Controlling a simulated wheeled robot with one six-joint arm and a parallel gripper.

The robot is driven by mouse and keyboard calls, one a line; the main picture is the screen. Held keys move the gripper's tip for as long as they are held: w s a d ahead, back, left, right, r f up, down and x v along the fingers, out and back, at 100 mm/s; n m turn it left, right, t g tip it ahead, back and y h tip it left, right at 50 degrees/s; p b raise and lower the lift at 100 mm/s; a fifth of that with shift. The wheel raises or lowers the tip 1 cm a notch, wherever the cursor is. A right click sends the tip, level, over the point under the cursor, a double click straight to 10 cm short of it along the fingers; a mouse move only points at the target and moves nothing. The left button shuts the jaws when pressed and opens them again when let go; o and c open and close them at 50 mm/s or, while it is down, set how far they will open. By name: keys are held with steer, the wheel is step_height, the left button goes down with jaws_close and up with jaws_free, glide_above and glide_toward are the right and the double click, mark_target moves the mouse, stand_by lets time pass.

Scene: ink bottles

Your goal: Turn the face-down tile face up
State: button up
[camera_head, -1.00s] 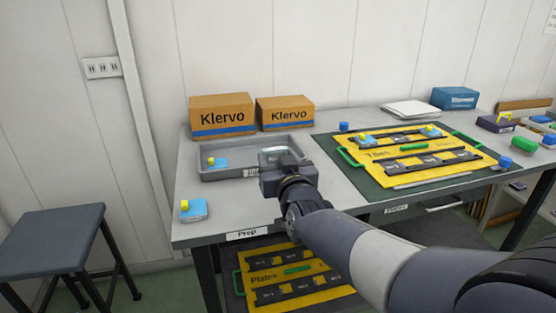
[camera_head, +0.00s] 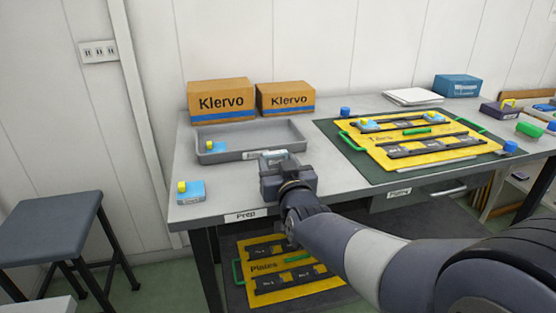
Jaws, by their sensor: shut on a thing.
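My gripper (camera_head: 274,161) is at the tray's front right edge, shut on a pale tile (camera_head: 272,156). Only a light strip of that tile shows past the jaws, so I cannot tell which face is up. A blue tile with a yellow knob (camera_head: 211,147) lies in the grey tray (camera_head: 283,136). Another blue tile with a yellow knob (camera_head: 189,191) lies on the table's front left. Blue and yellow pieces (camera_head: 369,125) also sit on the yellow board (camera_head: 400,140).
Two Klervo cartons (camera_head: 221,100) stand behind the tray. The yellow board with green handles lies on a dark mat at the right. A grey stool (camera_head: 48,224) stands left of the table (camera_head: 225,195).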

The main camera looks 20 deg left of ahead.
steer(key=shift+f, duration=0.3)
steer(key=o, duration=1.2)
steer(key=shift+s, duration=0.1)
steer(key=v, duration=1)
steer(key=shift+s+d+p, duration=0.25)
steer(key=shift+d+p, duration=0.05)
steer(key=shift+p, duration=0.05)
